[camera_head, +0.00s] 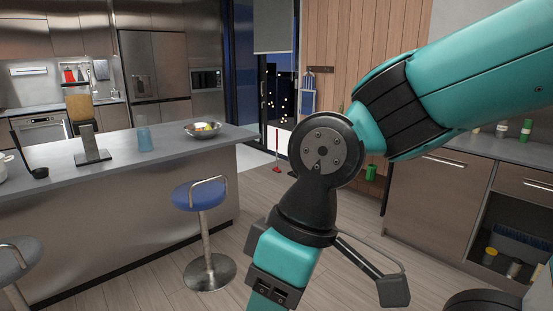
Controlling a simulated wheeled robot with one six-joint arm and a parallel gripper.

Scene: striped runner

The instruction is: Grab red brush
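A thin red upright handle (277,148) stands near the glass door, past the counter's right end. It looks like the red brush, but its lower end is too small to make out. My gripper (324,263) is at the lower middle, much nearer than the handle. Its dark fingers are spread wide to either side of my teal wrist, with nothing seen between them. My arm hides part of the view behind it.
A grey counter (110,150) fills the left, with a fruit bowl (203,130) and a blue glass (144,139). A blue stool (200,195) stands in front. A cabinet (432,195) is at right. Open floor (262,188) lies between.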

